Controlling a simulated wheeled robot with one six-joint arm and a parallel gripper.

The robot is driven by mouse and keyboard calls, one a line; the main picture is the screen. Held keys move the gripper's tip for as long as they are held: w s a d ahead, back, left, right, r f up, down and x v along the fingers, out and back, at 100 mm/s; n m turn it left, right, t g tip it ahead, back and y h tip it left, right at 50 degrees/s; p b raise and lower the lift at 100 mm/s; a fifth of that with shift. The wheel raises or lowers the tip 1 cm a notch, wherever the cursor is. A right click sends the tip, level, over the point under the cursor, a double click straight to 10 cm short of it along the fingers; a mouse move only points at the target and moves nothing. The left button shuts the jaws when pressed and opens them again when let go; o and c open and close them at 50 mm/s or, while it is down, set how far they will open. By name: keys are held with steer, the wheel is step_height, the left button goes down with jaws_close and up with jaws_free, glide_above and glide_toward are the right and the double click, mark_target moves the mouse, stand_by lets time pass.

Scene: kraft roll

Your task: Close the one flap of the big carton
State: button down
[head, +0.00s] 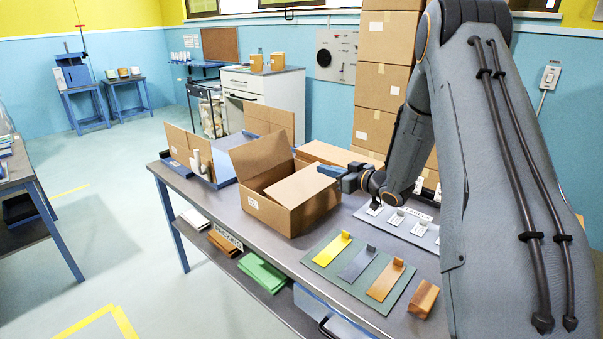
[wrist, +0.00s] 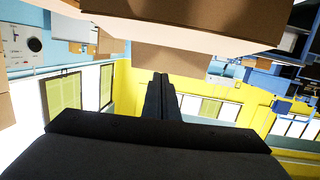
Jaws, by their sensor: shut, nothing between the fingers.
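The big brown carton (head: 265,212) stands on the grey table in the head view. One flap (head: 260,154) stands up, leaning outward, at its back left. Another brown panel (head: 299,186) lies slanted over the right part of the opening, leaving a dark gap on the left. My gripper (head: 328,171) is at the upper right edge of this panel, its fingers shut and empty. I cannot tell whether they touch it. In the wrist view the shut fingers (wrist: 160,80) point at a close brown cardboard surface (wrist: 175,58).
Another brown box (head: 325,153) lies behind the carton. A blue-grey stand with upright cardboard sheets (head: 180,142) is at the left. Coloured strips on a green mat (head: 350,284) and a wooden block (head: 423,299) lie in front. Stacked cartons (head: 385,80) rise behind.

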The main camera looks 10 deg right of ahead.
steer(key=y, duration=0.2)
steer(key=p, duration=0.3)
glide_above(302, 178)
steer(key=s, duration=0.2)
steer(key=shift+w+d+f+n, duration=0.2)
steer(key=shift+w+f+n, duration=0.05)
steer(key=shift+n, duration=0.15)
steer(key=f, duration=0.1)
steer(key=w+f+p, duration=0.1)
steer(key=shift+a+f, duration=0.3)
steer(key=shift+w+a+f+p, duration=0.15)
steer(key=shift+f+p, duration=0.15)
steer(key=shift+f, duration=0.45)
